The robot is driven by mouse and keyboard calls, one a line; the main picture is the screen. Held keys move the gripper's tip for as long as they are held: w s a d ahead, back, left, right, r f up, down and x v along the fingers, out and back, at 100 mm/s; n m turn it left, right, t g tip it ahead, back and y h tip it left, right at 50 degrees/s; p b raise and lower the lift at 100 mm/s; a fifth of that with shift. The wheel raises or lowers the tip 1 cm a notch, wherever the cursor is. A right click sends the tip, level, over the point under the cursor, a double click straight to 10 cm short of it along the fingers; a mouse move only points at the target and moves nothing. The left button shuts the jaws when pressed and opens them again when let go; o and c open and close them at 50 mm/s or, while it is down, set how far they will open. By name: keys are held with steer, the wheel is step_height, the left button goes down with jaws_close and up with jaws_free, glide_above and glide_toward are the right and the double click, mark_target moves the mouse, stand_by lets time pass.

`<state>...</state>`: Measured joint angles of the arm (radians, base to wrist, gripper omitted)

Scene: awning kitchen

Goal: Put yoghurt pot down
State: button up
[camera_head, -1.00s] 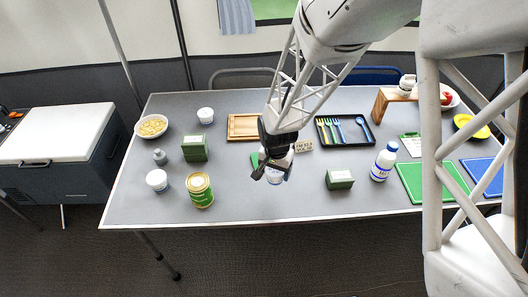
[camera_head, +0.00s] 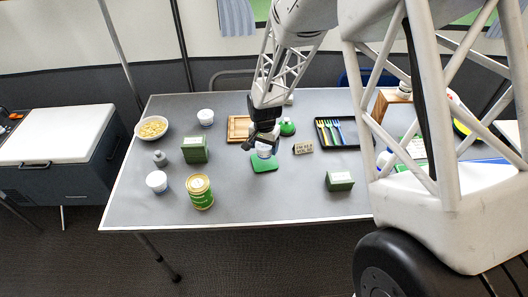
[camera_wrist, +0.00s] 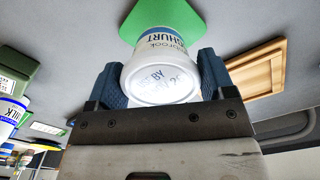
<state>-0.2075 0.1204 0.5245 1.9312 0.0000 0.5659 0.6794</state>
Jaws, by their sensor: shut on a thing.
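The yoghurt pot (camera_head: 264,151), white with a blue band, is in my gripper (camera_head: 262,143), which is shut on it.
A wooden board (camera_head: 238,128) is at the left. The table's front middle is clear.

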mark_target(264, 152)
steer(key=shift+w, duration=0.2)
steer(key=shift+f, duration=1.75)
steer(key=shift+f, duration=0.15)
steer(key=o, duration=1)
steer(key=shift+c, duration=0.2)
step_height(264, 152, up, 12)
steer(key=shift+f, duration=0.1)
steer(key=shift+r, duration=0.25)
